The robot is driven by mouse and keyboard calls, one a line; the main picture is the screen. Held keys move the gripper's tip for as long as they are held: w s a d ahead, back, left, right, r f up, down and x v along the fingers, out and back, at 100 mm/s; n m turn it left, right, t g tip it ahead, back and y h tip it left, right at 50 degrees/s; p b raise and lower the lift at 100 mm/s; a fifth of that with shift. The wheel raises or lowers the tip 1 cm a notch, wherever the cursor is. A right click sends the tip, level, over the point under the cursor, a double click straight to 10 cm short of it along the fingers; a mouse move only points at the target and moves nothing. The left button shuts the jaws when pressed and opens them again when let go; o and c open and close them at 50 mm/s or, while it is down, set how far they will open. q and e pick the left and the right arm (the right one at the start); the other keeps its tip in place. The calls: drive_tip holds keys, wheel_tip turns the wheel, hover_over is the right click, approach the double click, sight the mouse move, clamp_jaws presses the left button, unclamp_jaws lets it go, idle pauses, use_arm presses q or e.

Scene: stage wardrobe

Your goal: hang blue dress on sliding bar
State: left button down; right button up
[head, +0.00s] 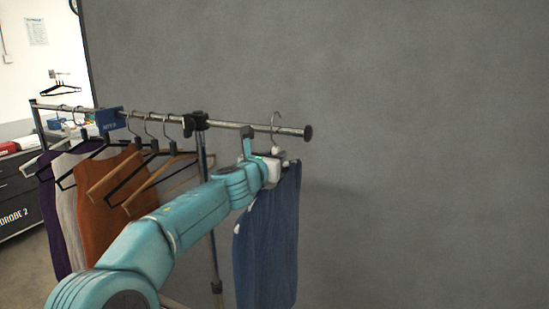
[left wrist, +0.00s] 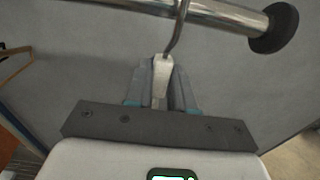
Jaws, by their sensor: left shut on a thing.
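The blue dress (head: 268,240) hangs from a hanger with a thin metal hook (head: 276,120), at the right end of the rack. My left gripper (head: 276,154) is shut on the hanger just below its hook; in the left wrist view the closed fingers (left wrist: 160,85) grip the pale hook base (left wrist: 162,68). The sliding bar (head: 262,130) is a metal rod ending in a dark round cap (head: 308,133). The hook rises past the bar near that cap. I cannot tell whether it rests on the bar. My right gripper is out of view.
Purple, white and orange garments (head: 112,195) and several hangers (head: 150,165) hang on the rack left of a dark clamp (head: 195,122). A blue tag (head: 108,119) sits on the rail. A plain grey wall (head: 430,150) stands behind. The space right of the cap is clear.

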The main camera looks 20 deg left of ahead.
use_arm(q)
drive_tip(key=shift+f+b, duration=1.35)
drive_tip(key=shift+f, duration=0.05)
drive_tip(key=c, duration=0.9)
unclamp_jaws()
drive_tip(key=shift+r, duration=0.1)
drive_tip(key=shift+s+f+b, duration=0.25)
drive_tip(key=shift+s+b, duration=0.2)
drive_tip(key=shift+s, duration=0.05)
drive_tip(key=s+b, duration=0.3)
drive_tip(key=s, duration=0.3)
drive_tip(key=shift+r, duration=0.2)
drive_tip(key=s, duration=0.3)
drive_tip(key=s+b, duration=0.1)
drive_tip(key=s, duration=0.5)
drive_tip(key=shift+s+r, duration=0.2)
drive_tip(key=shift+r, duration=0.15)
